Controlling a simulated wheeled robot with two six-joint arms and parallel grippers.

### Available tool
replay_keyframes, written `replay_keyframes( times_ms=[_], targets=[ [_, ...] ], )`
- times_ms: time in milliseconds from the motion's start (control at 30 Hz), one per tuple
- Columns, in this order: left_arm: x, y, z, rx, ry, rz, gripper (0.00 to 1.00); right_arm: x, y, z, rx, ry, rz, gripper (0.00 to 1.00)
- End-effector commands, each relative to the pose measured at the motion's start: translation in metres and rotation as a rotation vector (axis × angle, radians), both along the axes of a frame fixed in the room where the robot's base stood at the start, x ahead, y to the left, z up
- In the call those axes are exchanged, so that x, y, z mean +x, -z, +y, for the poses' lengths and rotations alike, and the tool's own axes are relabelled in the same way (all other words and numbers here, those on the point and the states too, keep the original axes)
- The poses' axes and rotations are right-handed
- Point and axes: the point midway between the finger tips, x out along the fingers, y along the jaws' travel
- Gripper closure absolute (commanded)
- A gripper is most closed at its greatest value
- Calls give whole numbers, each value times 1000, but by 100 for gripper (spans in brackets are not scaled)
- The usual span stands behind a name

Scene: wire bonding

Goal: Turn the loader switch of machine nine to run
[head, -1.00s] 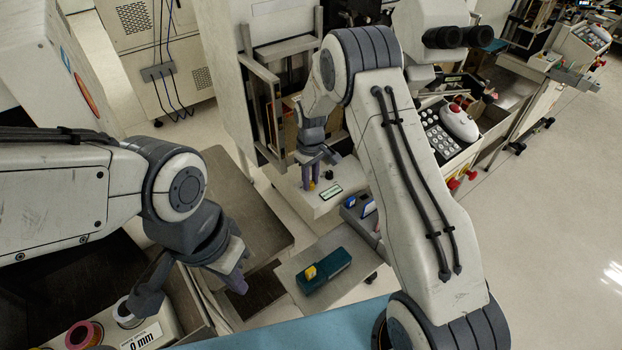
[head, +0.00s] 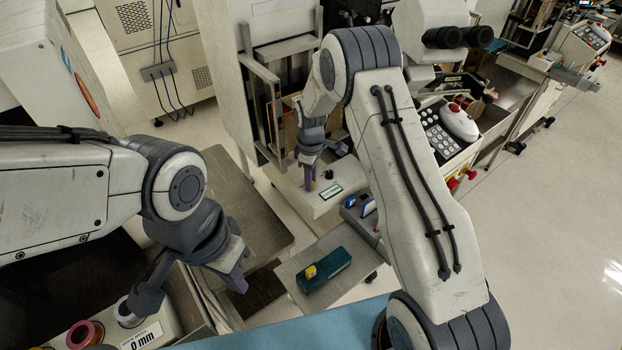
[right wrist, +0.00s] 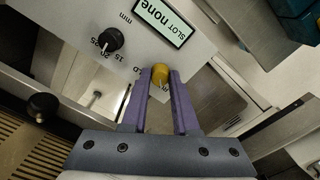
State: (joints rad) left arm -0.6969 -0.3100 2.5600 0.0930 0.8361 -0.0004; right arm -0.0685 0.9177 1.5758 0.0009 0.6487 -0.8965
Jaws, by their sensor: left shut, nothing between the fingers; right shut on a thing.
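The yellow switch knob (right wrist: 160,75) stands on the pale loader panel (right wrist: 195,68). My right gripper (right wrist: 160,82) is shut on it, with one purple finger on each side. The lettering beside the knob is partly covered by the fingers, so I cannot read its setting. In the head view my right gripper (head: 310,184) points down at the panel (head: 312,207) and hides the knob. My left gripper (head: 237,279) is shut and empty, low on the left and well away from the panel.
A black dial (right wrist: 110,40) and a display reading "SLOT none" (right wrist: 164,18) sit close to the switch. A teal box (head: 323,270) with a yellow piece lies on a grey stand. Wire spools (head: 85,334) stand at lower left. A keypad console (head: 443,135) is right of my right arm.

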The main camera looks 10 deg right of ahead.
Motion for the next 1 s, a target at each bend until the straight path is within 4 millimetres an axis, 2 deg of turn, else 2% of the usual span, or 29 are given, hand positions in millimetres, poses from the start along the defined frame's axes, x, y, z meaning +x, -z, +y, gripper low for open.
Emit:
replay_keyframes(
  times_ms=[267, 300, 367, 400, 767, 867, 1000],
  targets=[
    [0, 0, 0, 0, 0, 0, 100, 2, -1, 0, -1, -3, -5, 100],
    [0, 0, 0, 0, 0, 0, 100, 2, -1, -1, -1, -3, -5, 68],
    [0, 0, 0, 0, 0, 0, 100, 2, -1, -1, -1, -2, -5, 45],
    [0, 0, 0, 0, 0, 0, 100, 1, -1, -1, -1, -2, -4, 42],
    [0, 1, 0, 0, 0, 0, 100, 1, -5, 0, 0, -1, -4, 42],
    [0, 3, 0, 0, 0, 0, 100, 2, -17, 0, 0, -1, -6, 42],
    [0, 6, 0, 0, 0, 0, 100, 2, -45, 0, 0, -1, -7, 42]
  ],
)
